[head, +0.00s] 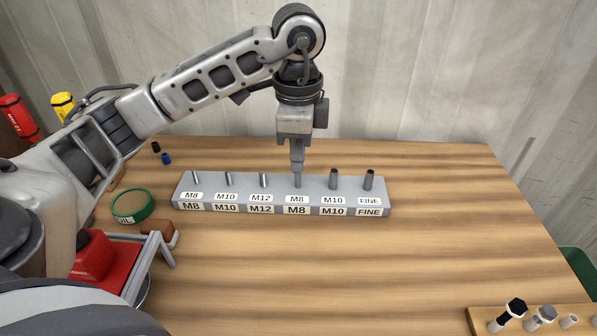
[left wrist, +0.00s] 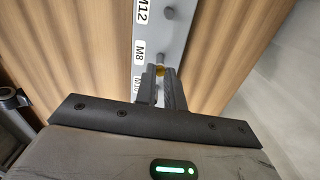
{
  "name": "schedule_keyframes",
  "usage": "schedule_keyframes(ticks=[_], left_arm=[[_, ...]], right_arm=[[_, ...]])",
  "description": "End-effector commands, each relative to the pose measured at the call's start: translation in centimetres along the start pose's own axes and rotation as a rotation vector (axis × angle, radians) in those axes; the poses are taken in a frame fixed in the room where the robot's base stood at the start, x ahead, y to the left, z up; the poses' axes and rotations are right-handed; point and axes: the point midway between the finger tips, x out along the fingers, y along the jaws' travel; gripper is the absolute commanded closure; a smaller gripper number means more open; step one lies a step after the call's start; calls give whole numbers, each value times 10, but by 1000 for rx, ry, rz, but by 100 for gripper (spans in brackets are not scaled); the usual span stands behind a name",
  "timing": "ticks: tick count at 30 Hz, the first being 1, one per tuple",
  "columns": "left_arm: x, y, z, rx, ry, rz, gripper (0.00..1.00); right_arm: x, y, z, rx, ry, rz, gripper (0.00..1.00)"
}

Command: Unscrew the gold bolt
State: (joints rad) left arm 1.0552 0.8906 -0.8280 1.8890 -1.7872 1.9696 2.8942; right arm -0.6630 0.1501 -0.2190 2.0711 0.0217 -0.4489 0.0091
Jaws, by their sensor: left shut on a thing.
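A grey block (head: 181,190) with a row of upright posts stands on the wooden table, labelled M8, M10, M12, M8, M10 and FINE from left to right. My left gripper (head: 298,182) points straight down at the fourth position, the second M8. It is shut there, and its fingers hide what they hold in the head view. In the left wrist view a small gold bolt (left wrist: 160,70) shows at the fingertips (left wrist: 161,82), beside the M8 label, with most of it hidden between the fingers. My right gripper is not in view.
Posts stand close on both sides of the gripper, such as the M12 post (head: 263,179) and the M10 post (head: 333,179). A green-rimmed round tin (head: 131,205) is left of the block. A wooden board (head: 480,322) with several bolts is at the front right. The middle front is clear.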

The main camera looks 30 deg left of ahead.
Motion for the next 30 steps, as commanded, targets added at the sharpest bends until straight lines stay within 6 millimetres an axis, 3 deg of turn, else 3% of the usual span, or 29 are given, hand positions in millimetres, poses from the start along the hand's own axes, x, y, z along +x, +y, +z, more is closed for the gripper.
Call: schedule_keyframes(ticks=[6, 9, 10, 15, 17, 25, 30], left_arm=[[0, 0, 0, -74, 0, 0, 100], [0, 0, 0, -72, 0, 0, 67], [0, 0, 0, -72, 0, 0, 64], [0, 0, 0, -71, 0, 0, 64], [0, 0, 0, -70, 0, 0, 75], [0, 0, 0, -59, 0, 0, 75], [0, 0, 0, 262, -1, 0, 75]], right_arm=[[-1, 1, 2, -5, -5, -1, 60], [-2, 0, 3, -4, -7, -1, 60], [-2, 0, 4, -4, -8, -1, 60], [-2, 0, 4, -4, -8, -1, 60], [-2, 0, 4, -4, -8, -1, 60], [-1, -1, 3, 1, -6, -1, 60], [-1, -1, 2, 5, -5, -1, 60]])
